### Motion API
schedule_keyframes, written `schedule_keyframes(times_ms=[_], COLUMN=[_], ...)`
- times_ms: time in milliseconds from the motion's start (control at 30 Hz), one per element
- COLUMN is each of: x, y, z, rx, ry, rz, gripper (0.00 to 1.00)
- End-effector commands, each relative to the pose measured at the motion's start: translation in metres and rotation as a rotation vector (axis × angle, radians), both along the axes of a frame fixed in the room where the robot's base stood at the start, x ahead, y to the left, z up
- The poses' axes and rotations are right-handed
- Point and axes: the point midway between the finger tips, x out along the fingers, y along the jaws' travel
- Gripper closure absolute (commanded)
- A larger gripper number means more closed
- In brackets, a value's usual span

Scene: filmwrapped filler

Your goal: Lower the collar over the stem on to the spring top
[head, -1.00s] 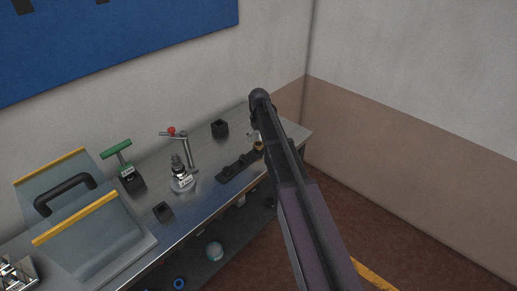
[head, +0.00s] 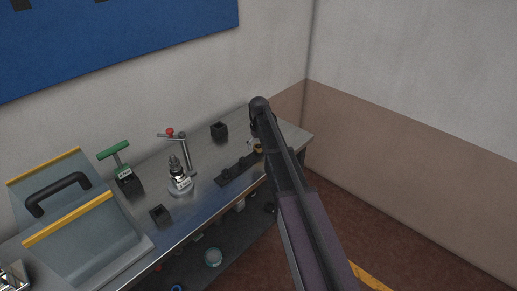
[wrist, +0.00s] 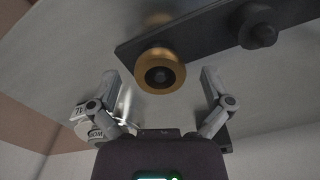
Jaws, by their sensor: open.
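The brass-coloured collar (wrist: 160,72) sits at the dark rack bar in the wrist view, its round end with a dark centre facing me. It shows as a small gold spot in the head view (head: 258,149). My gripper (wrist: 160,78) is open, one finger on each side of the collar, with visible gaps between. In the head view my arm hides most of the gripper. The stem (head: 174,160) stands upright on a round metal base with a white tag, left of the rack. The spring is too small to make out clearly.
The dark rack (head: 237,169) lies on the metal bench; a dark peg (wrist: 258,28) stands on it beside the collar.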

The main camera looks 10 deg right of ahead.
Motion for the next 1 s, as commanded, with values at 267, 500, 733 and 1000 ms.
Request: schedule_keyframes(times_ms=[267, 500, 733, 1000], x=[-0.0001, 0.0, 0.0001, 0.0001], y=[-0.0006, -0.0008, -0.0007, -0.0007], z=[0.0, 0.0, 0.0005, 0.009], rx=[0.0, 0.0, 0.0, 0.0], ry=[0.0, 0.0, 0.0, 0.0], rz=[-0.001, -0.001, -0.001, -0.001], gripper=[0.51, 0.89, 0.9, 0.9])
